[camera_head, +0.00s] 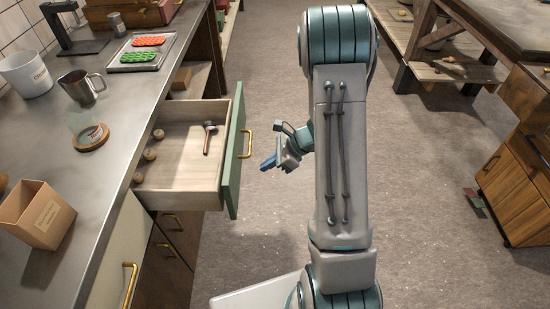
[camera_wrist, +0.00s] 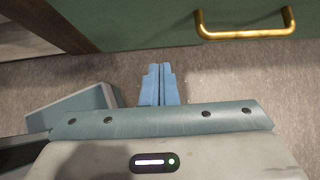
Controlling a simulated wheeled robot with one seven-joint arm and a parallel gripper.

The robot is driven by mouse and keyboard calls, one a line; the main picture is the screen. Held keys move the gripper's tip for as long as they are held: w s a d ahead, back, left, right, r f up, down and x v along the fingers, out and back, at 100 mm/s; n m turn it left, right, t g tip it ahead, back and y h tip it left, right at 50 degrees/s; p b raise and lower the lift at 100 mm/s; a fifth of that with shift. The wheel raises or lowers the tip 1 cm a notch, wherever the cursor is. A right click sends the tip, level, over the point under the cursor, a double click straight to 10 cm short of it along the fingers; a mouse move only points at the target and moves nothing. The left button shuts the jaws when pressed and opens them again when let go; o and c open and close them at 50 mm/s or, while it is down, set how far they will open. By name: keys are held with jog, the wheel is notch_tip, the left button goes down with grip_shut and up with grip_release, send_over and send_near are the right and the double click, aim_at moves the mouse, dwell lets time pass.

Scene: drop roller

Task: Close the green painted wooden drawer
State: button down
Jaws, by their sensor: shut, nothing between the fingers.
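The green painted wooden drawer (camera_head: 232,160) stands pulled out from the counter on the left in the head view. It has a brass handle (camera_head: 246,144) on its green front and a pale wooden inside. A small hammer-like tool and several round knobs lie in it. My gripper (camera_head: 267,163) is just to the right of the drawer front, apart from it, with its blue fingers pointing toward it. In the wrist view the fingers of my gripper (camera_wrist: 160,84) are together and empty. The green front and brass handle (camera_wrist: 245,31) show across the top there.
The metal counter (camera_head: 105,155) carries a cardboard box (camera_head: 37,214), a metal pitcher (camera_head: 81,87), a white bucket (camera_head: 26,73) and a tray of green and red pieces. A wooden cabinet (camera_head: 515,165) stands at the right. The grey floor between is mostly clear.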

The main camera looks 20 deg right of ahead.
aim_at(237, 175)
jog(key=shift+w+a+f+p, duration=0.1)
jog(key=shift+w+a+f, duration=0.3)
jog(key=shift+a, duration=0.65)
jog(key=shift+w+a+f+p, duration=0.1)
jog(key=shift+w+a+f, duration=0.3)
jog(key=shift+a, duration=0.7)
jog(key=shift+w+a+f+p, duration=0.1)
jog(key=shift+w+a+f, duration=0.15)
jog(key=shift+a+f, duration=0.55)
jog(key=shift+a+r, duration=0.25)
jog(key=shift+a, duration=0.15)
